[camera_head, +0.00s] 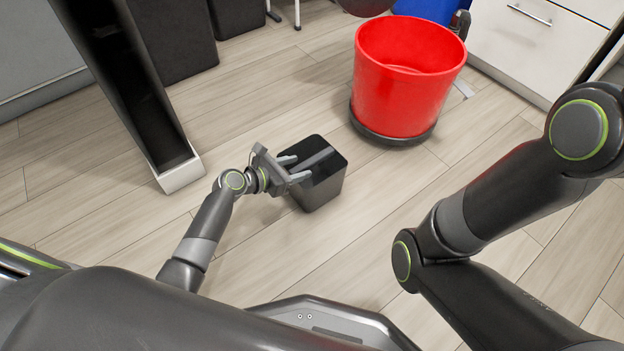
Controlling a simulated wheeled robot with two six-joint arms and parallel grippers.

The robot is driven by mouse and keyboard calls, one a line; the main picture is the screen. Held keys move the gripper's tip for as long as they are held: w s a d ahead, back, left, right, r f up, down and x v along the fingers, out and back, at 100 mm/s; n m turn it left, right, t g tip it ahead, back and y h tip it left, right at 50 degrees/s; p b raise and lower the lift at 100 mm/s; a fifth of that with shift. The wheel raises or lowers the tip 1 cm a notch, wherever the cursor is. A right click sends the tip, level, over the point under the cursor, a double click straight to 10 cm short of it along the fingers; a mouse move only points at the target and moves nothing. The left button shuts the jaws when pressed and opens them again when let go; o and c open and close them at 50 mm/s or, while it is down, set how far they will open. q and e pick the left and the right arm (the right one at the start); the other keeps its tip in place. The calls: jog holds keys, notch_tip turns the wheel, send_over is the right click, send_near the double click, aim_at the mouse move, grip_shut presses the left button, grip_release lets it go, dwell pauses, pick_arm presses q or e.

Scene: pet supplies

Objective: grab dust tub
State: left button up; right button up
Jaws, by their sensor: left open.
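A small black square tub (324,190), open at the top, stands upright on the wooden floor in the middle of the view. My left gripper (300,169) is at the tub's upper left side, with its fingers apart. The fingers reach over the near left rim; I cannot tell whether they touch it. My right arm comes in from the right, and its gripper is out of view.
A large red bucket (400,85) on a dark round base stands behind and right of the tub. A tall dark post with a white foot (181,175) stands to the left. White drawers (540,40) are at the back right. The floor around the tub is clear.

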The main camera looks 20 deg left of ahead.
pick_arm(q)
jog(key=shift+b+x, duration=0.6)
jog(key=shift+x, duration=0.6)
grip_shut()
